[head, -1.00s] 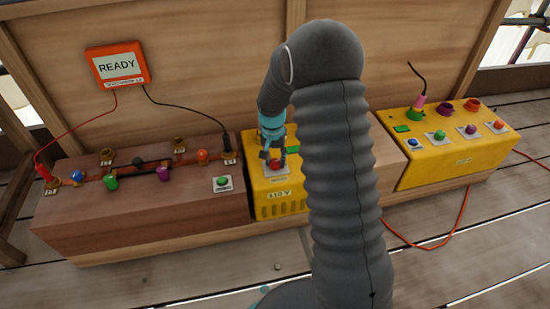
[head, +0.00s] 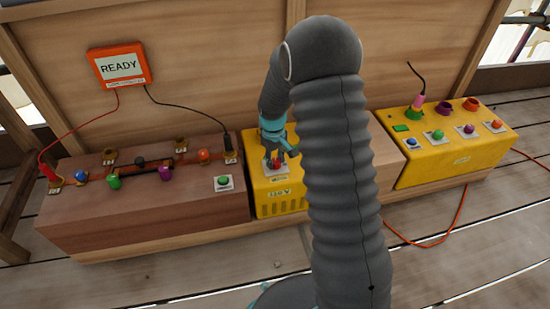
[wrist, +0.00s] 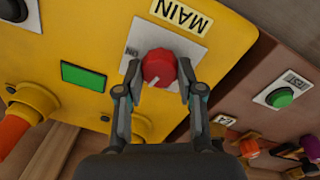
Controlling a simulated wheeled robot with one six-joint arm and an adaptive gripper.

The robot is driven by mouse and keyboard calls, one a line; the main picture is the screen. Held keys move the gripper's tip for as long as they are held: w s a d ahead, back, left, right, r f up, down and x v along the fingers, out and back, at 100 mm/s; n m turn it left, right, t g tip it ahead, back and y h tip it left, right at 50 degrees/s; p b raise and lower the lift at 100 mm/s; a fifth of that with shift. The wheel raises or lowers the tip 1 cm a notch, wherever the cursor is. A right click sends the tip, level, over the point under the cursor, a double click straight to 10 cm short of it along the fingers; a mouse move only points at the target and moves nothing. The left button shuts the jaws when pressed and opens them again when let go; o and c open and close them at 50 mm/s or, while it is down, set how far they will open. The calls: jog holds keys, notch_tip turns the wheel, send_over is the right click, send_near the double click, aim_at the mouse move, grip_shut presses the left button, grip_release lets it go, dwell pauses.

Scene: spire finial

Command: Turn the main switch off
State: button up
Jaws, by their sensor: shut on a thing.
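The main switch is a red round knob (wrist: 158,68) with a white mark, on a white plate under an upside-down MAIN label (wrist: 182,14) in the wrist view. The mark points to the lower left there. My gripper (wrist: 159,75) has one finger on each side of the knob and is shut on it. In the head view my gripper (head: 276,155) reaches down onto the top of the yellow 110 V box (head: 283,204), and its fingers partly hide the knob.
A green rectangle (wrist: 83,76) and an orange plug (wrist: 15,128) are near the knob. The brown panel (head: 140,213) with a green button (head: 223,180) stands left, below a READY display (head: 119,66). Another yellow box (head: 455,160) stands right. My arm hides part of the middle.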

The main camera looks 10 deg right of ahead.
aim_at(274, 162)
jog(key=shift+n, duration=1.3)
jog(key=o, duration=1.1)
jog(key=shift+o, duration=0.2)
notch_tip(274, 162, up, 12)
jog(key=shift+s+a, duration=0.2)
jog(key=shift+a, duration=0.05)
